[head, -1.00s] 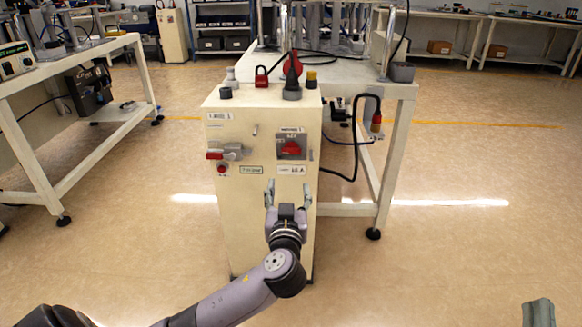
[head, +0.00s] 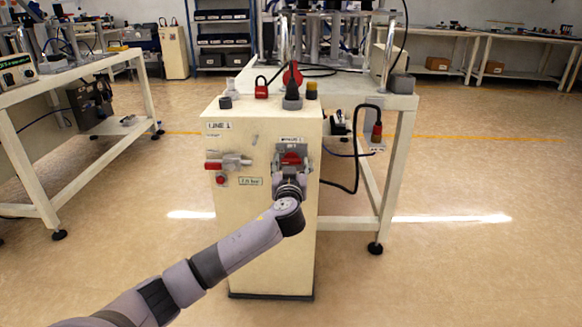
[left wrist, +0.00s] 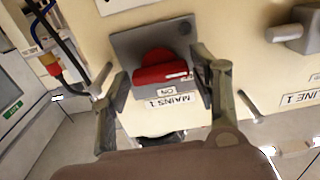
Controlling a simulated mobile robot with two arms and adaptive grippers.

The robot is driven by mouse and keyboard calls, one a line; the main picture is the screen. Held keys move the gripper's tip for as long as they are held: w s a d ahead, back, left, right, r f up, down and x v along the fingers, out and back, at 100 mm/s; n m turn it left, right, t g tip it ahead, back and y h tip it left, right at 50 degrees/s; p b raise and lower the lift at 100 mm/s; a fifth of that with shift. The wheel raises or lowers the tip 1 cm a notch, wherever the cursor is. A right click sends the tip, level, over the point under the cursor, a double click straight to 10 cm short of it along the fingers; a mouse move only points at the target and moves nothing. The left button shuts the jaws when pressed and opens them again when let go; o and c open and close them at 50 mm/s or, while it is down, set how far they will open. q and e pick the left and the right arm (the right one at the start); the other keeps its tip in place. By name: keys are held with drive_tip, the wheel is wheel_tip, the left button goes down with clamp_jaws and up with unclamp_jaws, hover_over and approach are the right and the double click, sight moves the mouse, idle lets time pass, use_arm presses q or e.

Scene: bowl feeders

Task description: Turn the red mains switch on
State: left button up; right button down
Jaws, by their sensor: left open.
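The red mains switch (head: 293,158) is a rotary handle on a grey plate on the front of the cream cabinet (head: 245,262). In the left wrist view, which shows it upside down, the red handle (left wrist: 160,72) lies crosswise with a white mark at its right end. An ON label (left wrist: 168,91) sits between it and the MAINS 1 label (left wrist: 172,102). My left gripper (head: 291,172) is in front of the switch and covers its lower part. In the wrist view its open fingers (left wrist: 161,68) stand on either side of the handle, with visible gaps. My right gripper is out of view.
A valve-like red and grey fitting (head: 228,163) sticks out left of the switch. A cable (head: 354,150) hangs at the right by a white table (head: 396,160). The floor in front is clear.

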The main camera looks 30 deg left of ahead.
use_arm(q)
drive_tip(key=shift+w+a, duration=0.1)
drive_tip(key=shift+w, duration=0.05)
drive_tip(key=c, duration=0.9)
